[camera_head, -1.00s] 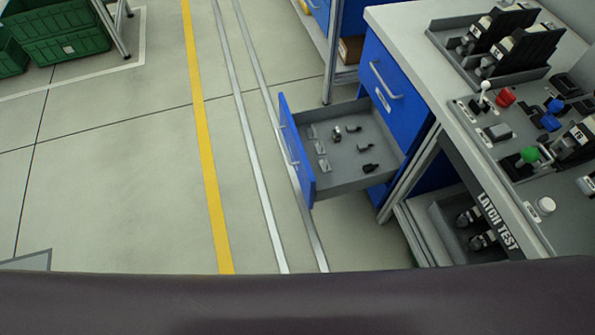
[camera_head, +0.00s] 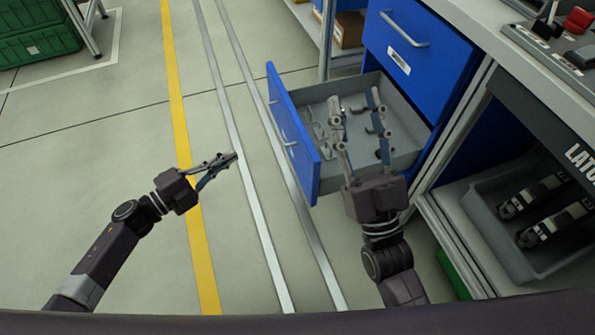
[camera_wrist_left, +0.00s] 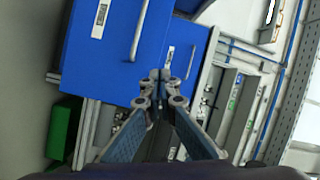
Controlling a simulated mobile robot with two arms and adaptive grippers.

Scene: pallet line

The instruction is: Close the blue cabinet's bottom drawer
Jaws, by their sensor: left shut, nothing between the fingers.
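The blue cabinet's bottom drawer (camera_head: 300,148) is pulled out in the head view, its blue front facing left and its grey tray showing. In the left wrist view its front (camera_wrist_left: 100,60) is the large blue panel at left. My left gripper (camera_head: 236,157) is shut and empty, apart from the drawer front and to its left. My right gripper (camera_head: 354,100) is open, fingers spread over the drawer tray in the picture. Its height above the tray is unclear. It hides some small parts inside.
The upper blue drawer (camera_head: 415,60) is shut. A grey bin with dark devices (camera_head: 500,215) sits on a low shelf at right. Green crates (camera_head: 35,45) stand at the far left. The floor left of the drawer is clear, with a yellow line (camera_head: 180,120).

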